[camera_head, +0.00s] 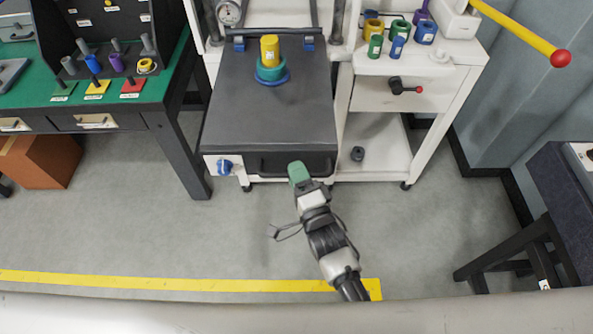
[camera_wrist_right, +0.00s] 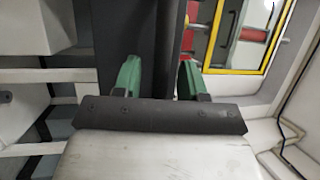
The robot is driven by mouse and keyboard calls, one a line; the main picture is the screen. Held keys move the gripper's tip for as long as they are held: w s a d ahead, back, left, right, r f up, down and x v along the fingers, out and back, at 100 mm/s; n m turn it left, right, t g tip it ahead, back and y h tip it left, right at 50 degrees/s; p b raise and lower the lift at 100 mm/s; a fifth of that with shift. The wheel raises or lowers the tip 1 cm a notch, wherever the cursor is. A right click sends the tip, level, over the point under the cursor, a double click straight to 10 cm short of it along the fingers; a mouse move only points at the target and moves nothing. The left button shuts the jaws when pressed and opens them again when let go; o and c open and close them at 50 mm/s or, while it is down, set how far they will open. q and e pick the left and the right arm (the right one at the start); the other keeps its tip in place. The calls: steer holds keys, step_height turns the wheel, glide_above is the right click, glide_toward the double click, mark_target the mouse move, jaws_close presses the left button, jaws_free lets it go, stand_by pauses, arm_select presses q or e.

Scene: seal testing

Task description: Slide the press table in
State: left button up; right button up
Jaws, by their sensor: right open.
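The press table (camera_head: 265,125) is a dark grey slab, standing out toward me from the white press frame. A dark handle (camera_head: 275,166) is on its front face. On the slab stands a yellow cylinder (camera_head: 269,48) in a teal piece (camera_head: 271,68) on a blue ring (camera_head: 272,80). My right gripper (camera_head: 298,174), with green fingertips, is at the right part of the table's front edge, beside the handle. The right wrist view shows its fingers (camera_wrist_right: 160,78) parted, with a dark surface behind and between them. Contact cannot be told. My left gripper is not in view.
A green-topped bench (camera_head: 65,112) with coloured parts stands at the left. A white cart (camera_head: 415,65) with coloured rings stands right of the press table. A yellow lever with a red knob (camera_head: 561,58) reaches in at the upper right. The floor in front is clear.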

steer(key=shift+w+a, duration=0.1)
steer(key=shift+w, duration=0.1)
jaws_close()
stand_by(0.4)
